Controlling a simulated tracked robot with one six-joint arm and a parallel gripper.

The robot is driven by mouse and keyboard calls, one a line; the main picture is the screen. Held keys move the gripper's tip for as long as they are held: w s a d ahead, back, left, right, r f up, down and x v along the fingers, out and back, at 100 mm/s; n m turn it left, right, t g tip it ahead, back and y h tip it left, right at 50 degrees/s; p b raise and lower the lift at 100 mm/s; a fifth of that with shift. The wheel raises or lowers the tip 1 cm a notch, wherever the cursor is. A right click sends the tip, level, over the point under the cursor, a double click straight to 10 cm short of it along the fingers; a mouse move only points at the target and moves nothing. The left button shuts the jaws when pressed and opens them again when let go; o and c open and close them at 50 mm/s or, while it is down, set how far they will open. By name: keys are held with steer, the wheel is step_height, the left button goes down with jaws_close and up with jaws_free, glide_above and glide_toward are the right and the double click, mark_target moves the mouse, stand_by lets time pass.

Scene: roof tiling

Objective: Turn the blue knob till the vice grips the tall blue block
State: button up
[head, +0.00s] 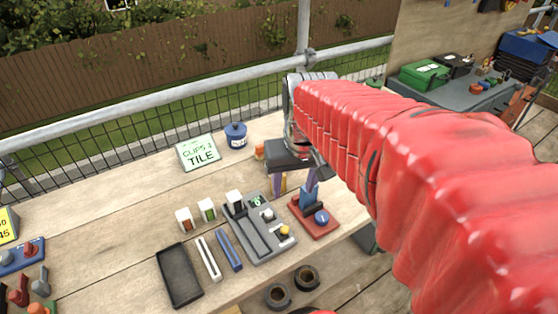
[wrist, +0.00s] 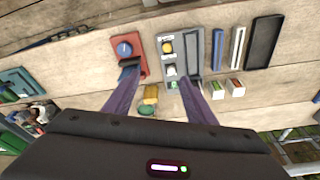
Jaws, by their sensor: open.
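The red vice (head: 318,232) stands on the wooden table, right of the grey panel. Its round blue knob (head: 321,217) faces the front and also shows in the wrist view (wrist: 124,49). The tall blue block (head: 309,196) stands upright at the vice, behind the knob; whether the jaws touch it I cannot tell. My gripper (wrist: 158,78) is open with nothing between its purple fingers. In the wrist view its left finger tip overlaps the vice's edge by the block, and its right one lies over the grey panel. Whether either touches anything I cannot tell.
The grey panel (head: 263,245) holds a yellow button and a slot. A black tray (head: 180,276), a white bar (head: 208,258), a blue bar (head: 229,250) and small sample blocks lie left of it. A blue pot (head: 236,136) and a sign (head: 198,152) stand behind.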

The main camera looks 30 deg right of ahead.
steer(key=s+a+r+n+t, duration=0.2)
steer(key=s+a, duration=0.3)
steer(key=a, duration=0.7)
steer(key=shift+n+t+y, duration=0.3)
steer(key=shift+n+t, duration=0.3)
steer(key=shift+n, duration=0.2)
steer(key=shift+c, duration=0.2)
